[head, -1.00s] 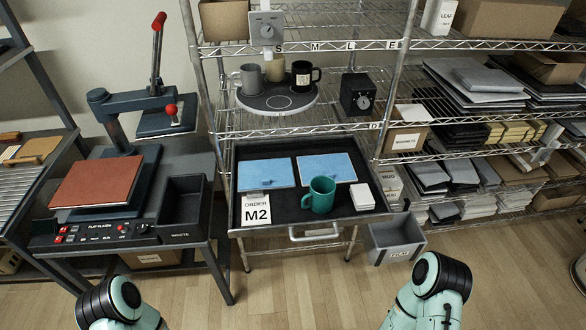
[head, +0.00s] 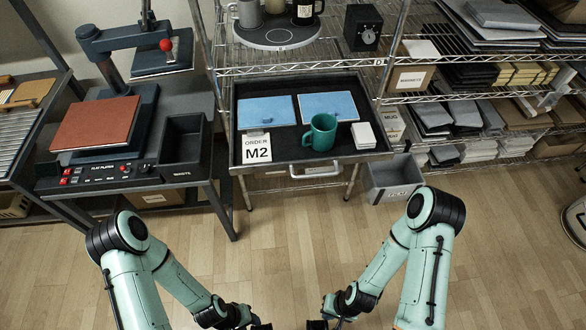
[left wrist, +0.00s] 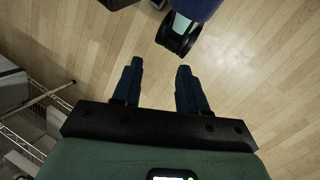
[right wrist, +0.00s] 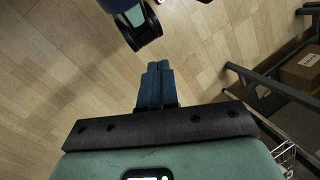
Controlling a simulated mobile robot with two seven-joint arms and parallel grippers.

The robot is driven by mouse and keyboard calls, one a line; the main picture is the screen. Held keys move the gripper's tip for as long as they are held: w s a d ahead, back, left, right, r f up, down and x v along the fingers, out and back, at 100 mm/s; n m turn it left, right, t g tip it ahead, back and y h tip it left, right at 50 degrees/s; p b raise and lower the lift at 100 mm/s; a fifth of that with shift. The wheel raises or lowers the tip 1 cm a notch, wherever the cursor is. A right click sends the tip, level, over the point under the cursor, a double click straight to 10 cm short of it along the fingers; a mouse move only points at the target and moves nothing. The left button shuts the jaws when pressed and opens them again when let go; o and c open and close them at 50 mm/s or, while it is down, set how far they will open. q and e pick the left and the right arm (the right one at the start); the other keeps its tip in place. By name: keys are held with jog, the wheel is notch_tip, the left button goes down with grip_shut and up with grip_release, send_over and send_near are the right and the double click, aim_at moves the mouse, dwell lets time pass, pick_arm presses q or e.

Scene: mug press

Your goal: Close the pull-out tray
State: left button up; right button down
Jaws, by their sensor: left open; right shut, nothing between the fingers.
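The pull-out tray (head: 238,120) is dark with a grey front edge, and it sticks out from the shelf rack. Its silver handle (head: 316,173) is at the middle of the front. On the tray are two blue pads, a teal mug (head: 320,132), an ORDER M2 card (head: 257,149) and a stack of white cards (head: 364,135). My left gripper (left wrist: 160,66) is open and empty over the floor. My right gripper (right wrist: 157,66) is shut with nothing in it, also over the floor. In the head view both are at the bottom edge, well in front of the tray and apart from it.
A grey bin (head: 394,178) stands just right of the tray's front corner. A heat press (head: 100,130) on a table, with a dark waste bin (head: 184,140), stands to the left. The floor (head: 288,215) between my arms and the tray is clear.

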jog(key=w+f+m+t+h+b, duration=0.1)
jog(key=w+t+b, duration=0.2)
jog(key=w, duration=0.4)
jog(key=m+t+h+b, duration=0.2)
jog(key=m+t+b, duration=1)
jog(key=t, duration=0.4)
send_near(268, 167)
pick_arm(q)
notch_tip(268, 167, down, 14)
jog(key=w+t, duration=0.1)
jog(key=shift+w+a+p, duration=0.3)
jog(key=shift+a+p, duration=0.1)
jog(key=shift+a, duration=0.05)
pick_arm(e)
jog(key=w, duration=0.7)
jog(key=shift+r, duration=0.15)
pick_arm(q)
jog(key=shift+f, duration=0.15)
